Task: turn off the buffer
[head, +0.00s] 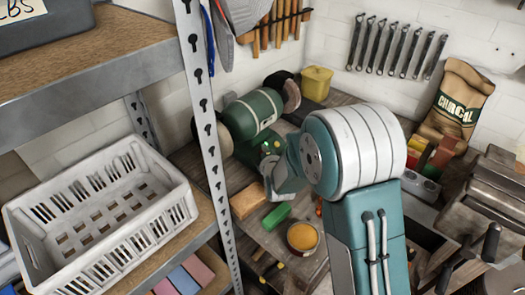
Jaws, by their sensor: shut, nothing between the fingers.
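The buffer (252,114) is a green bench machine with a rounded motor body at the back of the workbench. It has a pale wheel at its left end and a dark wheel at its right end. Small green parts (268,147) show at its front base; I cannot tell which is the switch. My gripper (268,166) is small in the head view, just in front of the buffer's base and partly hidden by my arm. It is shut with nothing in it. I cannot tell whether it touches the buffer.
A metal shelf upright (213,150) stands left of the buffer, with a white crate (100,215) on the shelf. A yellow container (316,82), a wooden block (248,198), a green block (276,217) and an orange-filled tin (302,237) are on the bench. A vise (485,205) is at right.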

